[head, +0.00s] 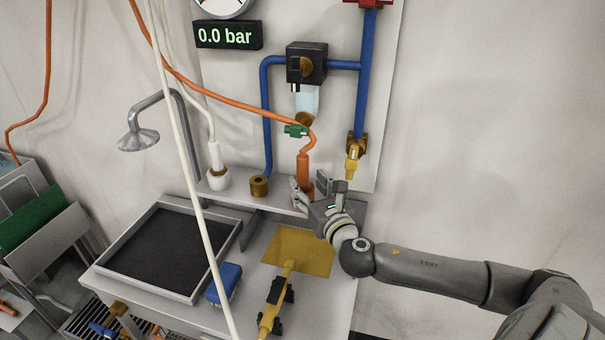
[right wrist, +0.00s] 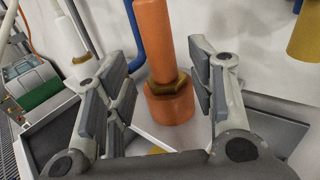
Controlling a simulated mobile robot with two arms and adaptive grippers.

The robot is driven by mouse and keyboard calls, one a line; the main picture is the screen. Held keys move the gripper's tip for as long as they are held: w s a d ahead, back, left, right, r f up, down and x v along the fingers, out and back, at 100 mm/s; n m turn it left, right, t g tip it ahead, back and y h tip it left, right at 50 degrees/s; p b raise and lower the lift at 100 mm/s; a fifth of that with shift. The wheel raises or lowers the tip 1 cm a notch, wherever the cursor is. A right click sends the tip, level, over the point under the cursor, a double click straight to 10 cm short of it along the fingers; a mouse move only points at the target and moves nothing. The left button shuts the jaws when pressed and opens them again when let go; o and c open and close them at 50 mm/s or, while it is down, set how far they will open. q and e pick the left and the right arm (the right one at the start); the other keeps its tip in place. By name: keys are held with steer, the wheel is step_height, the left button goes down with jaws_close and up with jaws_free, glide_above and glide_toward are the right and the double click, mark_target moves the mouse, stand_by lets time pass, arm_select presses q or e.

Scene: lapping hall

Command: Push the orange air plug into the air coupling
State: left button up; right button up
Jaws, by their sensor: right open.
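The orange air plug (head: 303,168) stands upright on the narrow wall shelf, with an orange hose at its top. In the right wrist view the plug (right wrist: 170,50) has a brass hex collar above a wider orange base. My right gripper (head: 318,190) is open at the plug; in the wrist view its fingers (right wrist: 160,95) stand either side of it with gaps. A brass socket (head: 259,186) ends a blue pipe left of the plug; a brass fitting (head: 353,160) hangs from another blue pipe to the right. I cannot tell which is the air coupling. My left gripper is out of view.
A white plug (head: 216,158) stands left on the shelf. Below are a dark-lined tray (head: 165,255), a blue brush (head: 224,283) and a yellow plate (head: 300,250). A pale hose (head: 190,180) crosses the front. A display (head: 227,37) reads 0.0 bar.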

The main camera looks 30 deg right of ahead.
mark_target(305, 179)
steer(key=shift+w+d+r+p, duration=0.15)
steer(key=shift+w+d+p, duration=0.1)
steer(key=shift+w, duration=0.3)
steer(key=shift+w+d+r+p, duration=0.1)
steer(key=shift+w+r+p, duration=0.1)
steer(key=shift+w, duration=0.35)
steer(key=shift+w+d+f, duration=0.1)
steer(key=shift+w+f, duration=0.05)
steer(key=shift+w, duration=0.4)
steer(key=shift+w+d+f, duration=0.1)
steer(key=shift+w+f, duration=0.05)
steer(key=shift+w, duration=0.35)
steer(key=c, duration=0.5)
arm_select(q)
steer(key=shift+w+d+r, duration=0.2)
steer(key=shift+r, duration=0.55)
arm_select(e)
steer(key=c, duration=0.4)
steer(key=shift+r, duration=0.1)
steer(key=shift+c, duration=0.2)
